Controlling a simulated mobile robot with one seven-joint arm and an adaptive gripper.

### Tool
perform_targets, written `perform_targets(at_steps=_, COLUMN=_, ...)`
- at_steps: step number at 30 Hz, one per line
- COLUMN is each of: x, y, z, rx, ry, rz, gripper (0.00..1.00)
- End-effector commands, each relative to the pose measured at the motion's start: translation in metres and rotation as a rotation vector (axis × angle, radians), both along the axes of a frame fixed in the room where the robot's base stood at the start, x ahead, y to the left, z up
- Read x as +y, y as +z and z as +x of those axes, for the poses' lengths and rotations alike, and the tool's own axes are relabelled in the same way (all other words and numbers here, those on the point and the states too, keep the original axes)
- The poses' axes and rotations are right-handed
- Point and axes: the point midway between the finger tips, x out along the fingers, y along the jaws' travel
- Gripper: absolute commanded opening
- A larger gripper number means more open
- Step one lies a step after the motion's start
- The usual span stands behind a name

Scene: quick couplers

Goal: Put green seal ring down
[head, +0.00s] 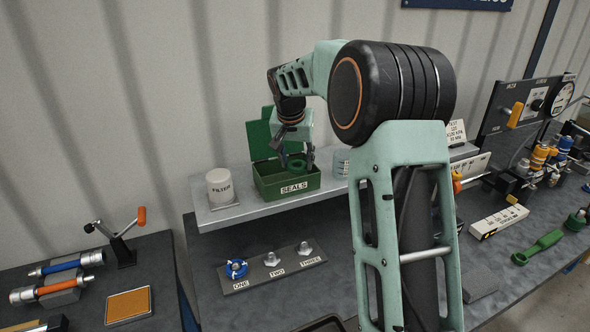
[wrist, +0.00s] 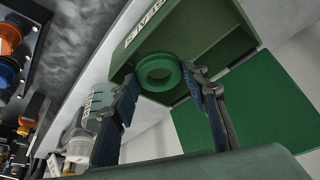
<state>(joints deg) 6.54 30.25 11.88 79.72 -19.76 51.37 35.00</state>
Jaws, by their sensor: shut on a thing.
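The green seal ring (wrist: 159,87) is pinched between the two fingertips of my gripper (wrist: 160,75) in the wrist view. In the head view my gripper (head: 296,157) points down over the open green SEALS box (head: 287,187), and the ring (head: 296,166) hangs at the box's mouth. In the wrist view the box (wrist: 195,30) lies right behind the ring. I cannot tell how deep the ring is or whether it touches the box.
The box sits on a raised grey shelf (head: 230,212), its lid (head: 260,137) open at the back. A white FILTER canister (head: 220,186) stands to its left. Below, a plate (head: 273,269) has posts marked ONE, TWO, THREE; a blue ring part (head: 236,268) sits at ONE.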

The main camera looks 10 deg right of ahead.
Motion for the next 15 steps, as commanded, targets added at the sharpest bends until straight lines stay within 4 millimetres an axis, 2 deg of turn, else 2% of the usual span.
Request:
perform_targets(at_steps=3, x=0.001, y=-0.011, z=0.009, rx=0.001, ry=0.001, rz=0.001, gripper=0.13)
perform_targets(at_steps=10, x=0.0, y=-0.022, z=0.018, rx=0.001, ry=0.0, rz=0.0, gripper=0.13)
perform_targets(at_steps=15, x=0.0, y=-0.048, z=0.018, rx=0.002, ry=0.001, rz=0.0, gripper=0.13)
